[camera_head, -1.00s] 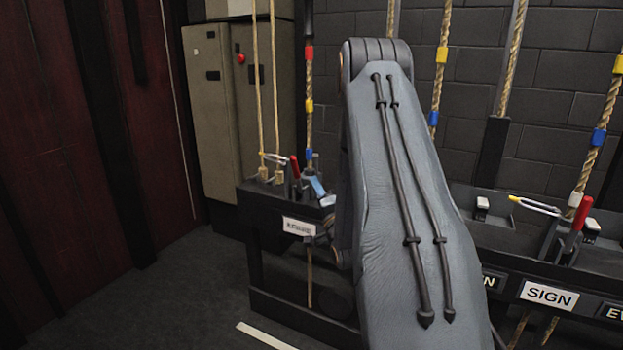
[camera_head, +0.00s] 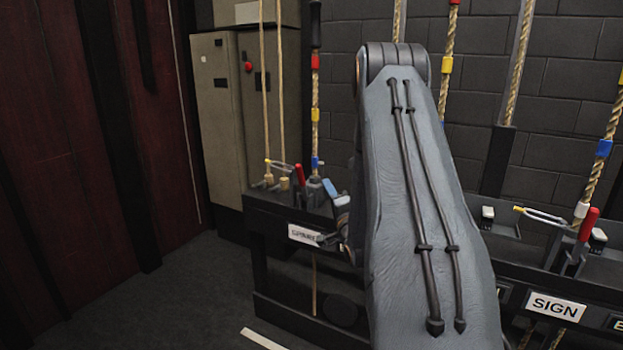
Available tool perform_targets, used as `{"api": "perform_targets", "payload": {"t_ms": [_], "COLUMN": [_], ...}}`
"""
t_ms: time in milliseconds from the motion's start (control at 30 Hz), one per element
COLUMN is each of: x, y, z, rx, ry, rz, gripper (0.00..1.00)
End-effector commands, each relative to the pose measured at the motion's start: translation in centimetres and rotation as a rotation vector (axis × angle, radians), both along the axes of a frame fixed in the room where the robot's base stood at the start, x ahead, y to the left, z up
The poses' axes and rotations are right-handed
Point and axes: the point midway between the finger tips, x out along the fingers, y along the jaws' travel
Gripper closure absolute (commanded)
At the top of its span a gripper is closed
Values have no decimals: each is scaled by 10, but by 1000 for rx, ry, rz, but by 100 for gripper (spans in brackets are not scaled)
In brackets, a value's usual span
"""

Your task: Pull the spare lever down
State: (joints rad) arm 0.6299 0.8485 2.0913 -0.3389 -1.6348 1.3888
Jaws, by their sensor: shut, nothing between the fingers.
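The spare lever (camera_head: 300,174) has a red handle and stands roughly upright on the left end of the dark rail unit. Below it is a white label (camera_head: 304,235) that appears to read SPARE. My gripper (camera_head: 328,240) shows only as a small dark part beside my arm, at the label's right end, below and right of the red handle. It is shut and empty. It is apart from the handle in the picture. Most of my wrist is hidden behind my forearm.
A clamp (camera_head: 283,165) and ropes stand left of the lever, a blue piece (camera_head: 329,187) right of it. Another red lever (camera_head: 588,224) stands above the SIGN label (camera_head: 555,307). Grey cabinets (camera_head: 217,120) are behind. The floor at left is clear.

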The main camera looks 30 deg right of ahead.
Motion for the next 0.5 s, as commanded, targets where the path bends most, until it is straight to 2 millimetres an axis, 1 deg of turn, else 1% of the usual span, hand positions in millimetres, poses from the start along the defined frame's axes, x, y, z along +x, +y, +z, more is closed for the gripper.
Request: {"api": "perform_targets", "payload": {"t_ms": [167, 267, 367, 500], "x": [2, 10, 24, 49], "y": [-1, -2, -6, -13], "z": [1, 3, 7, 14], "rx": [-1, -2, -3, -3], "ry": [-1, -2, -2, -3], "rz": [0, 0, 1, 0], "gripper": [100, 100, 100, 100]}}
